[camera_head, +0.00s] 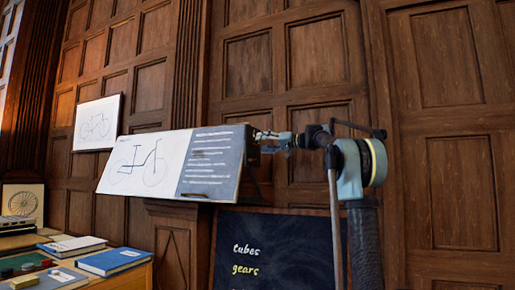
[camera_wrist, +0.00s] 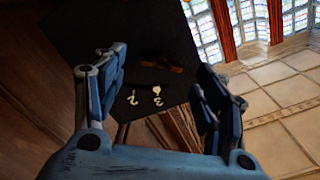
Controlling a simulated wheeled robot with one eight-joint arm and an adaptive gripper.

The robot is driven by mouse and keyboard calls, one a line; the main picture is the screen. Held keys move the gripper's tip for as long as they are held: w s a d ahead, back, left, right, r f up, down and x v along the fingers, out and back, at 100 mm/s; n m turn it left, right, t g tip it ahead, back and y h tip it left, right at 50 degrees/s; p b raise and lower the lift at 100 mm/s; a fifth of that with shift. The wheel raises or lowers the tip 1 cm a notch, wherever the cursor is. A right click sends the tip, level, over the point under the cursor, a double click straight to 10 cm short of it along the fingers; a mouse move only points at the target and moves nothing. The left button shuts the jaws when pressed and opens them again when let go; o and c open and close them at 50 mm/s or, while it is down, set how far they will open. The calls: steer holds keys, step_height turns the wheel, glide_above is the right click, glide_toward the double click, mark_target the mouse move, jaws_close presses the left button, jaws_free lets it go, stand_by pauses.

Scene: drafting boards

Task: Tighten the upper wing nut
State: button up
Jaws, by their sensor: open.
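My gripper (camera_head: 262,135) is at the right edge of the tilted drafting board (camera_head: 212,160), level with its upper part. In the wrist view my gripper (camera_wrist: 160,75) has its two blue fingers wide apart, with nothing held between them. No wing nut is clearly seen in either view; in the head view the gripper and the board's edge may hide it. A small brownish shape (camera_wrist: 178,68) shows between the fingers against a dark surface; I cannot tell what it is.
A chalkboard (camera_head: 280,245) with writing stands below the drafting board. A desk with books (camera_head: 112,261) is at lower left. A framed bicycle drawing (camera_head: 97,122) hangs on the panelled wall. The wrist view shows pale floor tiles (camera_wrist: 290,93) and tall windows at right.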

mark_target(254, 143)
steer(key=shift+x, duration=1.75)
steer(key=shift+c, duration=0.2)
jaws_close()
